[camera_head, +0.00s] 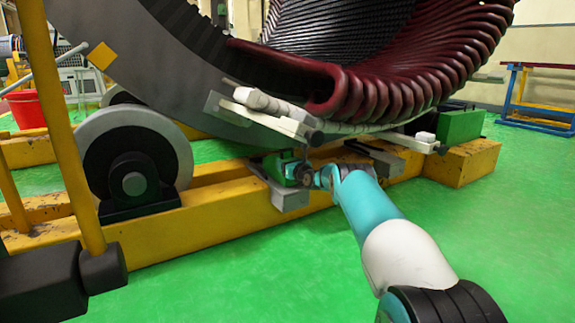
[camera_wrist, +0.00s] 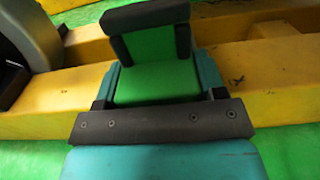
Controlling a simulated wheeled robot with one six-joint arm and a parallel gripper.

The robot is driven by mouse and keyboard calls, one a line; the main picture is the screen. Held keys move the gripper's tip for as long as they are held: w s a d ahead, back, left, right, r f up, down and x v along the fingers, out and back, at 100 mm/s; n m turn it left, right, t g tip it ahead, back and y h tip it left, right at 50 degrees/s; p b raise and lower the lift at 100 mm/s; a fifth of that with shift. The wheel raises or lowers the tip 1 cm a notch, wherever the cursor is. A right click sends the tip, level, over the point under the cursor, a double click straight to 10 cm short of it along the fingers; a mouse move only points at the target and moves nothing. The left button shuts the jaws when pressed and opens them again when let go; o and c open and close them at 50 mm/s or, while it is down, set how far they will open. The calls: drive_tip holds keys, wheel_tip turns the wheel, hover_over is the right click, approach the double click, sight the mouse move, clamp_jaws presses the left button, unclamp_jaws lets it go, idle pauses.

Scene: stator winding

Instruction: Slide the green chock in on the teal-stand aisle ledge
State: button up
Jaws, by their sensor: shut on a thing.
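In the wrist view, the green chock (camera_wrist: 155,82) lies between the teal fingers of my gripper (camera_wrist: 157,88). It has a dark bar across its far end. My gripper is shut on it. In the head view, my gripper (camera_head: 303,174) reaches in low under the stator, and the green chock (camera_head: 277,168) shows just left of its tip. The chock is over or on a grey ledge (camera_head: 287,197) on the yellow base; contact between them cannot be told. I cannot tell which stand is the teal one.
The big stator (camera_head: 130,60) with dark red windings (camera_head: 385,90) hangs close above my gripper. A grey roller (camera_head: 125,150) stands to the left. Another grey ledge (camera_head: 380,160) and a green block (camera_head: 460,126) are to the right. The green floor (camera_head: 250,280) in front is clear.

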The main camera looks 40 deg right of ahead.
drive_tip(key=o, duration=1.2)
drive_tip(key=shift+f, duration=0.2)
drive_tip(key=shift+s+a+r+p, duration=0.1)
drive_tip(key=shift+s+r+p, duration=0.15)
drive_tip(key=shift+s+p, duration=0.45)
drive_tip(key=shift+p+v, duration=5.1)
drive_tip(key=shift+v, duration=2.9)
drive_tip(key=shift+f, duration=0.2)
